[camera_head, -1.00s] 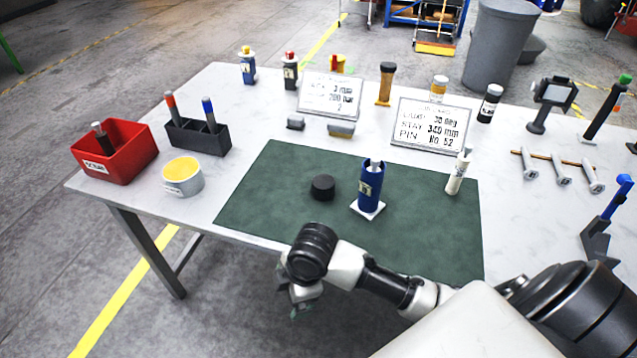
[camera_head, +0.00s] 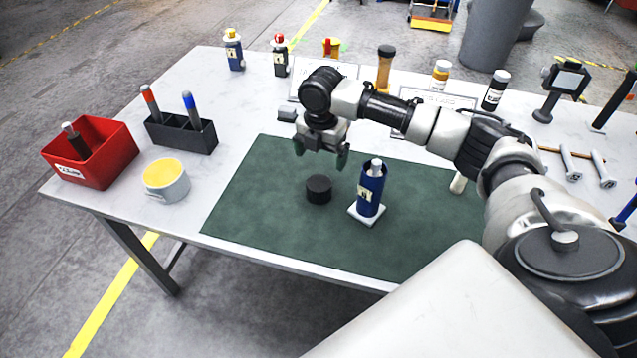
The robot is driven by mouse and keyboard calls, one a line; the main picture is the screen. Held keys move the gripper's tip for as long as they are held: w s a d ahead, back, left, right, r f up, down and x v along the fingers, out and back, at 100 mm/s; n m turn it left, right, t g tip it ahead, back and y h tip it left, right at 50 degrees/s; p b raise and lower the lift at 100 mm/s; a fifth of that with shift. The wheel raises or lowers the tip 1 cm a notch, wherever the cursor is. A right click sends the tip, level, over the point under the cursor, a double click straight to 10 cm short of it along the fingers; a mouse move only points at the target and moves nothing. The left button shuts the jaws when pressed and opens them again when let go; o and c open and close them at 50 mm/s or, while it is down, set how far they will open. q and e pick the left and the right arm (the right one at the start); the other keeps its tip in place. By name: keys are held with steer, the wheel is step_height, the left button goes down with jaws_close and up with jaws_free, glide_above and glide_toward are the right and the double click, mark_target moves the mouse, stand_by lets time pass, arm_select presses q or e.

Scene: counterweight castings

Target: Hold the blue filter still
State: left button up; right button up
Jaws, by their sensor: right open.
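The blue filter (camera_head: 369,193) is a dark blue cylinder with a pale label and a light grey piece at its top. It stands upright on a small white square base (camera_head: 366,218) on the green mat (camera_head: 290,228). My right gripper (camera_head: 321,152) is open and empty, pointing down above the mat. It is to the left of the filter and behind it in the picture, apart from it. A black round cap (camera_head: 318,189) lies on the mat below the gripper. My left gripper is not in view.
A red bin (camera_head: 103,168), a yellow-topped cup (camera_head: 166,180) and a black pen holder (camera_head: 183,137) stand at the left. Bottles, including a brown one (camera_head: 385,70), line the back. My right arm covers much of the sign cards and a white tube. The mat's front is clear.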

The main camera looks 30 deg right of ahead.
mark_target(320, 181)
steer(key=shift+s+a, duration=0.1)
steer(key=shift+f, duration=0.1)
steer(key=shift+f+p, duration=0.3)
steer(key=shift+f, duration=2.4)
steer(key=shift+f, duration=0.35)
step_height(320, 181, down, 4)
steer(key=shift+f+p, duration=0.25)
steer(key=shift+p, duration=0.45)
